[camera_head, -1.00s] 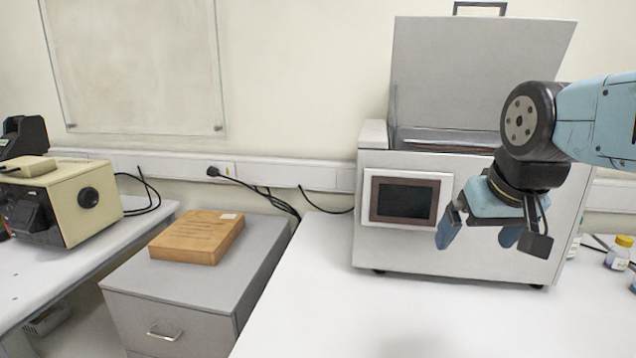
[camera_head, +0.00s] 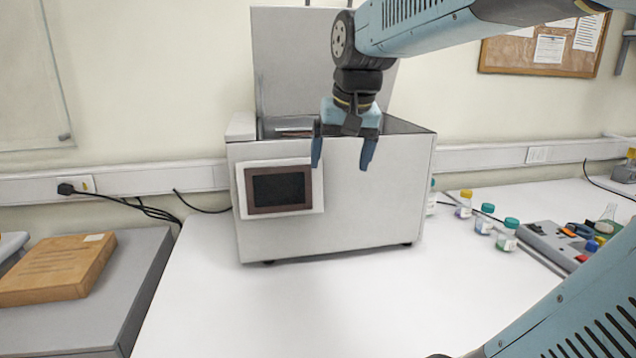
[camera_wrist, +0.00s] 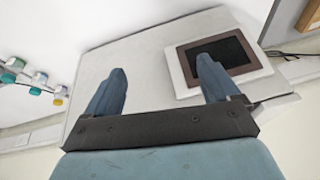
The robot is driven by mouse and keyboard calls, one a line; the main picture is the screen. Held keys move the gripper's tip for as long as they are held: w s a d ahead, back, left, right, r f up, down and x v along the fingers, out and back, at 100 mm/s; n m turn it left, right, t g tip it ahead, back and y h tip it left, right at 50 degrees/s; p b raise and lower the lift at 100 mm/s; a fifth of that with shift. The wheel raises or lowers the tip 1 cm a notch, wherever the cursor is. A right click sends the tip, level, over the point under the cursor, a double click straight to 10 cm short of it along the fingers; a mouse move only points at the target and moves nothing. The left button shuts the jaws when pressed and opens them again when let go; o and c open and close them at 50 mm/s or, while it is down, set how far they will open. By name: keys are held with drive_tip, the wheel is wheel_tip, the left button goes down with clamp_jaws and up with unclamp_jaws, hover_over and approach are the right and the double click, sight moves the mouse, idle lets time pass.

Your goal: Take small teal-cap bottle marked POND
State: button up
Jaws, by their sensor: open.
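Several small bottles stand on the white table to the right of the grey machine. Teal-capped ones include a front bottle (camera_head: 507,235), one beside it (camera_head: 485,220), and one close to the machine's right side (camera_head: 431,198). Their labels are too small to read, so I cannot tell which is marked POND. A yellow-capped bottle (camera_head: 464,204) stands among them. The group also shows at the left of the wrist view, with a teal cap (camera_wrist: 8,78). My gripper (camera_head: 343,160) is open and empty in front of the machine's upper part, fingers pointing down, well left of the bottles.
The grey machine (camera_head: 350,205) with raised lid and a screen (camera_head: 279,189) stands at the table's back. The table's front middle is clear.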

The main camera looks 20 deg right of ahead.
drive_tip(key=w+d+r+m, duration=0.1)
drive_tip(key=w+d, duration=0.1)
drive_tip(key=w, duration=0.2)
drive_tip(key=w+d+r+m+g, duration=0.1)
drive_tip(key=w+d, duration=0.1)
drive_tip(key=w, duration=0.2)
drive_tip(key=w+d+r+m, duration=0.2)
drive_tip(key=w, duration=0.2)
drive_tip(key=shift+r+g, duration=0.1)
drive_tip(key=shift+g, duration=0.3)
drive_tip(key=w+d+m+g, duration=0.2)
drive_tip(key=w+d+m, duration=0.15)
drive_tip(key=w, duration=0.45)
drive_tip(key=f, duration=0.3)
drive_tip(key=w+f, duration=0.1)
drive_tip(key=f, duration=0.5)
drive_tip(key=shift+w+d+f, duration=0.2)
drive_tip(key=shift+d+f, duration=0.15)
drive_tip(key=shift+f, duration=0.05)
drive_tip(key=shift+d+f, duration=0.2)
drive_tip(key=shift+f, duration=3)
drive_tip(key=c, duration=1.3)
drive_tip(key=shift+r, duration=0.1)
